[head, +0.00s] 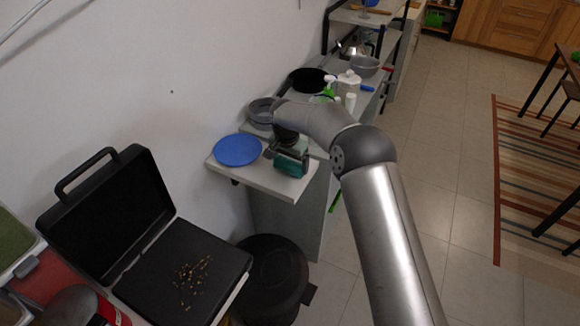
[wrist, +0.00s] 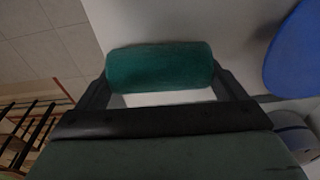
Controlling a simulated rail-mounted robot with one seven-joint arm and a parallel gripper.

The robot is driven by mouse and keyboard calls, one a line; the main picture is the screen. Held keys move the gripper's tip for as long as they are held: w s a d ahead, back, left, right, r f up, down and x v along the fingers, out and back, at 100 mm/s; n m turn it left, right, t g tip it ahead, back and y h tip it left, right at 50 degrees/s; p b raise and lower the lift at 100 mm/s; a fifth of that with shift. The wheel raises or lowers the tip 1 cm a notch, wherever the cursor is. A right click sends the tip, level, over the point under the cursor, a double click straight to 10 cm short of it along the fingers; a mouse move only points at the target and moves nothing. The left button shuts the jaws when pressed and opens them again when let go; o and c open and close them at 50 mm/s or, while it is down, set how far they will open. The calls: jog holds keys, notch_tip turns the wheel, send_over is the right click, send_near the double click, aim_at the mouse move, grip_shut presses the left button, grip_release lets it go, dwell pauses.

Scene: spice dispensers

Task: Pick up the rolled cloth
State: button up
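The rolled cloth (head: 291,165) is a teal cylinder at the front of the pale counter end, in the middle of the head view. In the wrist view the cloth (wrist: 160,66) lies across the picture just ahead of my gripper (wrist: 162,82). The fingers are spread wide, one by each end of the roll, with pale surface showing between the cloth and the palm. In the head view my gripper (head: 287,154) is low over the counter at the cloth, partly hidden by my wrist. Whether the fingertips touch the cloth ends is unclear.
A blue plate (head: 238,150) lies left of the cloth, and grey bowls (head: 262,110) stand behind. Bottles, a white pot (head: 348,82) and a black pan (head: 308,79) stand further back. A black open case (head: 185,270) and a dark round bin (head: 270,280) are in front.

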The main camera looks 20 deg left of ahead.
aim_at(291, 160)
jog(key=shift+r, duration=0.1)
jog(key=shift+r, duration=0.35)
notch_tip(291, 160, up, 2)
jog(key=shift+r+b, duration=0.2)
jog(key=shift+b, duration=0.2)
jog(key=s+d+r+b, duration=0.5)
jog(key=s+d+r, duration=0.4)
jog(key=s, duration=0.2)
jog(key=shift+r, duration=0.4)
jog(key=shift+w, duration=0.1)
